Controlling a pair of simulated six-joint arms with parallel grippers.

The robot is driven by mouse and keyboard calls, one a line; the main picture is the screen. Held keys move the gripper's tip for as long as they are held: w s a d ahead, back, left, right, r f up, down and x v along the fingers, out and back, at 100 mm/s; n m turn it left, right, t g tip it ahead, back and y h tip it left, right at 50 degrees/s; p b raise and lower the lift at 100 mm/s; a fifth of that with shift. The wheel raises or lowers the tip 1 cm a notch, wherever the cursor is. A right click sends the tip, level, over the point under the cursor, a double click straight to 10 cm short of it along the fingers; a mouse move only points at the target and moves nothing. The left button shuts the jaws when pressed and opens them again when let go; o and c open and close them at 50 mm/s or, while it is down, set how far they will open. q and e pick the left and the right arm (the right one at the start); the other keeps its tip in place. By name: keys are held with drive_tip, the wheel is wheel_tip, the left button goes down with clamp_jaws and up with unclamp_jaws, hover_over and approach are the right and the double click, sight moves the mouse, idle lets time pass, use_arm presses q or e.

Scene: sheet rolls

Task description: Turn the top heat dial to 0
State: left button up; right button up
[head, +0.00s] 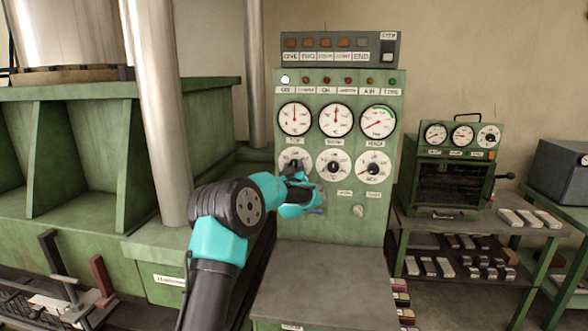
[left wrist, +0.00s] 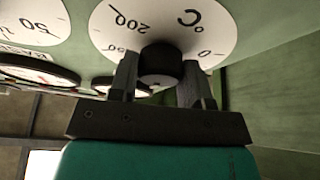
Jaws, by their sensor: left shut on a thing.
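The top heat dial (head: 286,156) is a white round face on the green control panel, below the left gauge labelled TOP. My left gripper (head: 296,171) is at this dial and covers its lower part. In the left wrist view the dial face (left wrist: 218,22) appears upside down, with 0, 200 and °C readable. Its black knob (left wrist: 160,62) sits between the two fingers of my left gripper (left wrist: 160,82), which is shut on it. The knob's pointer cannot be made out. My right gripper is not in view.
Two similar dials, the middle one (head: 324,158) and the right one (head: 372,159), are beside it. Gauges, lamps and a box with buttons (head: 340,48) are above. A metal pipe (head: 158,110) stands left of the panel. A grey bench top (head: 320,285) lies below, clear.

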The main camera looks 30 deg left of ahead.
use_arm(q)
drive_tip(key=n+g+y, duration=0.1)
drive_tip(key=n, duration=0.2)
drive_tip(key=n+g, duration=0.1)
drive_tip(key=n, duration=0.2)
drive_tip(key=n+g+y, duration=0.1)
drive_tip(key=n, duration=0.2)
drive_tip(key=shift+d+r+y, duration=0.1)
drive_tip(key=shift+r+y, duration=0.05)
drive_tip(key=shift+y, duration=0.15)
drive_tip(key=n+g, duration=0.2)
drive_tip(key=n, duration=0.2)
drive_tip(key=n+g, duration=0.1)
drive_tip(key=n, duration=0.2)
drive_tip(key=shift+r+n+h, duration=0.1)
drive_tip(key=shift+n+h, duration=0.3)
drive_tip(key=n+g+h, duration=0.1)
drive_tip(key=n, duration=0.3)
drive_tip(key=n+h, duration=0.2)
drive_tip(key=n, duration=0.1)
drive_tip(key=shift+r+n+g, duration=0.1)
drive_tip(key=shift+n+g, duration=0.3)
drive_tip(key=o, duration=0.9)
drive_tip(key=shift+o, duration=0.2)
